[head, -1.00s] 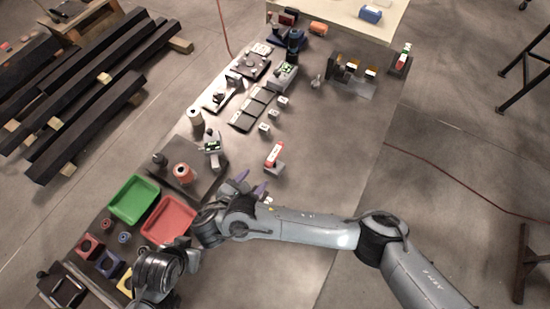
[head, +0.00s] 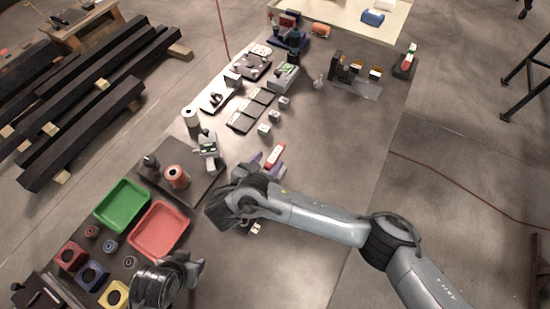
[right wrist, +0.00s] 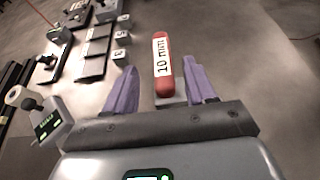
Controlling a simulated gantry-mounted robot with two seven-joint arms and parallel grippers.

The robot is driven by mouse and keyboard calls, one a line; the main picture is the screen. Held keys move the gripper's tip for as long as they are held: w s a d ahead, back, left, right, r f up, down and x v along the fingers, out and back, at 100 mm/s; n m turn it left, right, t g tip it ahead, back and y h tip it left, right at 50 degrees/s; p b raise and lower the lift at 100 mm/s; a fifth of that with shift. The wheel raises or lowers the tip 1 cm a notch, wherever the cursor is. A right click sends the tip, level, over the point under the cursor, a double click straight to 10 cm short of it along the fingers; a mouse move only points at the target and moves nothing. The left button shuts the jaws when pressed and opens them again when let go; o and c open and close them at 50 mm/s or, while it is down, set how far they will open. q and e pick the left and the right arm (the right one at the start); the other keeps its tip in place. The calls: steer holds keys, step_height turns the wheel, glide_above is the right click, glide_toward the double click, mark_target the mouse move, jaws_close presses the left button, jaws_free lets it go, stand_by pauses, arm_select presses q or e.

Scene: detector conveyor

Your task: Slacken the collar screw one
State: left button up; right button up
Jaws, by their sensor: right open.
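A red tool labelled "10 mm" (right wrist: 163,66) stands in a small grey holder; it also shows in the head view (head: 275,155). My right gripper (right wrist: 160,72) is open, with its purple fingers to either side of the tool; whether they touch it is unclear, and the gripper looks empty. In the head view, my right gripper (head: 258,166) is just below the tool. My left gripper (head: 188,270) is at the lower left, dark and partly hidden by its own wrist; its fingers are not clear. I cannot make out which part is collar screw one.
A green tray (head: 122,205) and a red tray (head: 159,230) lie at the left. A grey-green device (head: 208,148) and an orange spool (head: 176,176) stand near the right gripper. Small white-marked blocks (head: 264,129) stand beyond.

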mark_target(273, 158)
steer(key=shift+x, duration=2.35)
steer(key=shift+d+r, duration=0.15)
steer(key=shift+d, duration=0.05)
steer(key=shift+s, duration=0.1)
jaws_close()
steer(key=shift+r, duration=0.15)
